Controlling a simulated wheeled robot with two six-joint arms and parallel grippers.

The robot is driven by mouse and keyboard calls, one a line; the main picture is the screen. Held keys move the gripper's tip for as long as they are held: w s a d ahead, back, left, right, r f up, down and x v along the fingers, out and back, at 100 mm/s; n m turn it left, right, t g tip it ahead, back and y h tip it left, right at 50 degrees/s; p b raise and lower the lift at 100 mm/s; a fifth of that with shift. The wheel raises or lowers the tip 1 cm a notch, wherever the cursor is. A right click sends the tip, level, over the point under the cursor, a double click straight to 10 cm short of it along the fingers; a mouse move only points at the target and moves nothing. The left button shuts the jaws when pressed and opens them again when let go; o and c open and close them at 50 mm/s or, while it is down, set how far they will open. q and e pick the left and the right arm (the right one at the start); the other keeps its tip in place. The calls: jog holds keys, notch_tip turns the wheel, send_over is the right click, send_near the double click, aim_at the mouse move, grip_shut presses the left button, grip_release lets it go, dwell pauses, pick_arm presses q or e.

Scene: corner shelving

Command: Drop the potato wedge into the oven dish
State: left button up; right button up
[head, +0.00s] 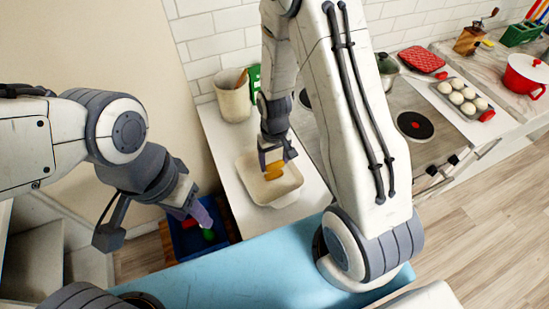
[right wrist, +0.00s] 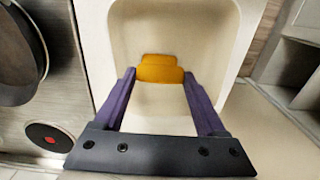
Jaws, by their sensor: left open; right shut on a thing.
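The orange-yellow potato wedge (head: 273,172) is between the fingertips of my right gripper (head: 276,163), which is shut on it. The wedge also shows in the right wrist view (right wrist: 160,72), between the purple fingers of the right gripper (right wrist: 160,76). The cream oven dish (head: 288,190) stands on the white counter, and the wedge is over its inside. Whether the wedge touches the dish floor I cannot tell. The dish also fills much of the right wrist view (right wrist: 178,118). My left gripper (head: 203,214) is open and empty, above a blue crate.
The blue crate (head: 188,241) is low at the left and holds a green and a red thing. A cream crock (head: 233,98) stands behind the dish. The stove (head: 415,125), with dark burners, lies to the right. The floor (head: 490,190) at the right is clear.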

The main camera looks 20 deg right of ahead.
aim_at(274, 163)
jog(key=shift+f+b, duration=0.3)
jog(key=shift+f, duration=0.45)
pick_arm(q)
jog(key=shift+f, duration=0.65)
pick_arm(e)
jog(key=o, duration=1.2)
jog(key=shift+o, duration=0.2)
jog(key=shift+r, duration=0.1)
notch_tip(274, 163, up, 10)
jog(key=shift+s+r+b, duration=0.1)
jog(key=shift+r+b, duration=0.1)
jog(key=shift+b, duration=0.6)
pick_arm(q)
jog(key=shift+f, duration=0.8)
